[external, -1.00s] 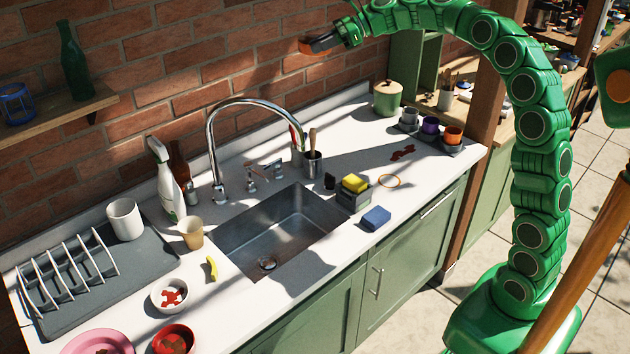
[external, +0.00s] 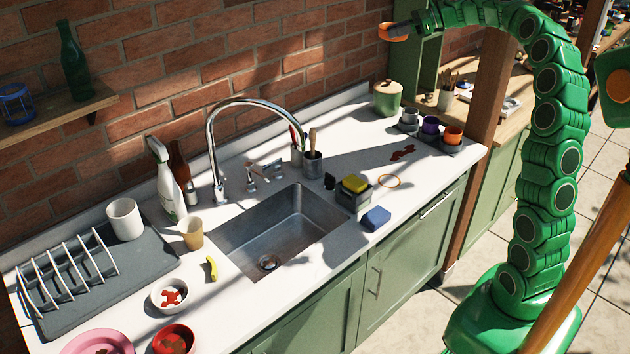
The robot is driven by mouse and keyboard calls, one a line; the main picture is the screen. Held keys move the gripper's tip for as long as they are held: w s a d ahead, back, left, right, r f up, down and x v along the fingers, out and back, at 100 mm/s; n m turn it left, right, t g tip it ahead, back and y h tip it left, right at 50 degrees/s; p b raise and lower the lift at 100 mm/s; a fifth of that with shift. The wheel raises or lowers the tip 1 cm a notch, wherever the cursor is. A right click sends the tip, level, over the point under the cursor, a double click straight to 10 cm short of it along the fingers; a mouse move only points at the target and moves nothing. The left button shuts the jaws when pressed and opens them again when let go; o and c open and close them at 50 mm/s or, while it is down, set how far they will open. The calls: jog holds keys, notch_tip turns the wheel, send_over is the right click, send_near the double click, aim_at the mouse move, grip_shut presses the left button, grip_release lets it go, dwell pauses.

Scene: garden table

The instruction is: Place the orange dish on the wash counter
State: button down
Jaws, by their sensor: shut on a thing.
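The orange dish (external: 392,33) is held in the air at the top of the external view, in front of the brick wall. My gripper (external: 404,28) is shut on the dish at its right side. The dish looks small and shallow from here, and the fingers are too small to see in detail. The white wash counter (external: 345,150) runs along the wall below, well apart from the dish, with a sink (external: 285,228) set into it.
Cups (external: 430,126) stand at the counter's right end near a green canister (external: 387,98). A tall faucet (external: 213,150) arches by the sink. A sponge caddy (external: 353,198) and blue sponge (external: 376,218) lie right of it. A dish rack (external: 75,275) and bowls (external: 170,295) fill the left.

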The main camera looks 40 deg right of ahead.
notch_tip(320, 180, down, 30)
jog(key=f, duration=0.1)
send_over(362, 139)
jog(key=s, duration=0.2)
jog(key=f, duration=0.8)
jog(key=shift+w+a, duration=0.25)
jog(key=shift+a, duration=0.05)
jog(key=shift+w+d+f, duration=0.1)
jog(key=shift+w+f, duration=0.25)
jog(key=shift+f, duration=0.2)
jog(key=shift+w+d+f, duration=0.1)
jog(key=shift+w+f, duration=0.25)
jog(key=shift+f, duration=0.2)
notch_tip(362, 139, down, 2)
jog(key=shift+f, duration=0.25)
jog(key=c, duration=1.1)
grip_release()
